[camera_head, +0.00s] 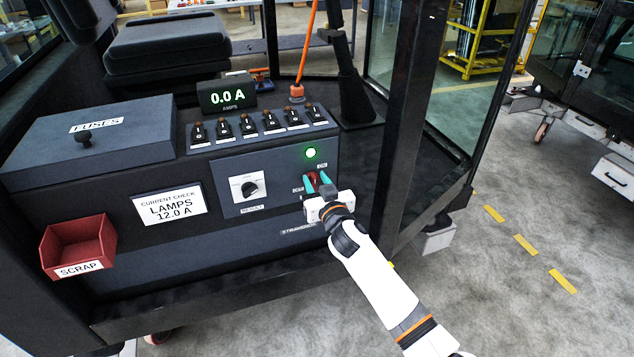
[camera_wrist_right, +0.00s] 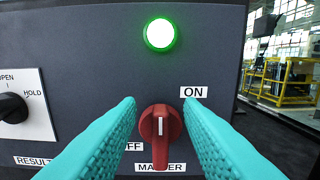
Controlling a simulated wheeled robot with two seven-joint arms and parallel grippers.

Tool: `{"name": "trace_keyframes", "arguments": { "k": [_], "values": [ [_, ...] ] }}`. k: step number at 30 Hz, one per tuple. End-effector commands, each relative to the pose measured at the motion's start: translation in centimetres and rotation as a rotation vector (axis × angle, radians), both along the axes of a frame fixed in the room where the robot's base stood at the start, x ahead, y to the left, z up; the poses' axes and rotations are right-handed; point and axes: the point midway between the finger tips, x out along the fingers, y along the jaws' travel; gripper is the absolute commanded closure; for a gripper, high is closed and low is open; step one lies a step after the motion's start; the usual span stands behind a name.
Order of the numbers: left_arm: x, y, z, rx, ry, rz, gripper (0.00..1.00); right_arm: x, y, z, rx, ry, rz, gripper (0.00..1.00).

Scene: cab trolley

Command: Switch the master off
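The red master knob (camera_wrist_right: 160,137) sits on the dark panel, with its white mark pointing straight up in the right wrist view. A MASTER label lies below it, an OFF label, partly hidden, to its left, and an ON label (camera_wrist_right: 194,92) to its upper right. In the head view the knob (camera_head: 314,178) is between my right gripper's fingers. My right gripper (camera_wrist_right: 160,115) has teal fingers standing apart on both sides of the knob, with gaps visible. A green lamp (camera_wrist_right: 160,34) glows above the knob. My left gripper is not in view.
Left of the knob is a black rotary switch (camera_head: 250,189) on a white plate. A row of toggle switches (camera_head: 258,124) and a display reading 0.0 A (camera_head: 227,95) stand above. A red scrap bin (camera_head: 78,247) hangs at left. A dark cab post (camera_head: 406,120) rises right of the panel.

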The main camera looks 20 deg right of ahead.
Motion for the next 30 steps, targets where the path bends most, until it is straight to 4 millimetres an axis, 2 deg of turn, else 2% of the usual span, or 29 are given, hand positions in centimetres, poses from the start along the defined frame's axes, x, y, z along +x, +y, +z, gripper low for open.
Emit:
{"name": "trace_keyframes", "arguments": {
  "k": [1, 6, 20, 30],
  "values": [
    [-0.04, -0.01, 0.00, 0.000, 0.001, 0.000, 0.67, -0.01, -0.01, -0.01, 0.000, 0.000, 0.000, 0.73],
    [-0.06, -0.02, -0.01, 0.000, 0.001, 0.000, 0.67, -0.02, -0.02, -0.01, 0.000, 0.000, 0.000, 1.00],
    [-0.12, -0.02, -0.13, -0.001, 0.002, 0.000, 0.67, -0.04, 0.19, -0.06, -0.077, -0.002, 0.000, 1.00],
    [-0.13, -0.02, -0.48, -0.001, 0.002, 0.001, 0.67, -0.06, 0.84, -0.27, -0.345, -0.010, -0.001, 1.00]
  ]
}}
